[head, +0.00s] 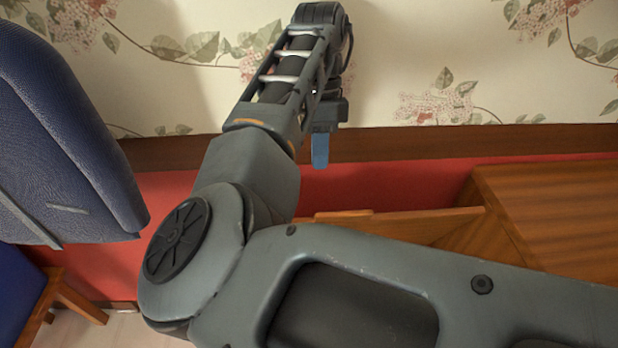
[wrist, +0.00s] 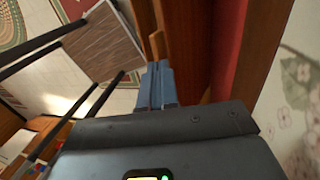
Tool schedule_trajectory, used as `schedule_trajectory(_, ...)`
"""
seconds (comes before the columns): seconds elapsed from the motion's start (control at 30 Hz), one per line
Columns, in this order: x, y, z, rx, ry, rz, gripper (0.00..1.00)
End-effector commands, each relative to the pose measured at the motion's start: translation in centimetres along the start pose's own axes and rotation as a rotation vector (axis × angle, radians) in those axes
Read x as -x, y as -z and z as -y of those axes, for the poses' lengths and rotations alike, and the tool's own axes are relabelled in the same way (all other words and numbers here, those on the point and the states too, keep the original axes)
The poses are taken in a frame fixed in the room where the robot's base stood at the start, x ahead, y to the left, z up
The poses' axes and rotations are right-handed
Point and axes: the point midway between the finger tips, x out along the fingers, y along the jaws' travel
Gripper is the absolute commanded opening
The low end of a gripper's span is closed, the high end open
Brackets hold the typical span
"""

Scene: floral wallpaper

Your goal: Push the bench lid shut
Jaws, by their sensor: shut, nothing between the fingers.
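In the wrist view my blue fingertips (wrist: 158,66) show near the handle (wrist: 157,44) and the brown lid panel (wrist: 182,35). I cannot tell whether they touch it.
A wooden bench or cabinet top (head: 565,205) lies at the right. A blue padded chair (head: 60,140) stands at the left. The red lower wall (head: 170,220) and floral wallpaper (head: 420,60) are behind. A table (wrist: 103,45) with dark legs shows in the wrist view.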

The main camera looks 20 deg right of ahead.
Motion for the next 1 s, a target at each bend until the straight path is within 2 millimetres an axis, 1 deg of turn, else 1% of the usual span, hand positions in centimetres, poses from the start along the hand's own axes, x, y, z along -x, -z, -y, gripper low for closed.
schedule_trajectory(0.17,-0.8,0.0,0.0,0.0,-0.001,-0.001,0.0)
schedule_trajectory(0.37,-3.7,-0.1,-0.1,0.002,-0.003,-0.001,0.0)
schedule_trajectory(0.6,-7.7,0.0,-0.1,0.002,-0.003,-0.001,0.0)
schedule_trajectory(0.7,-8.9,0.0,-0.1,0.001,-0.002,0.0,0.0)
schedule_trajectory(0.83,-9.8,0.0,-0.1,0.001,-0.001,0.0,0.0)
schedule_trajectory(1.0,-10.1,0.0,0.0,0.0,-0.001,0.0,0.0)
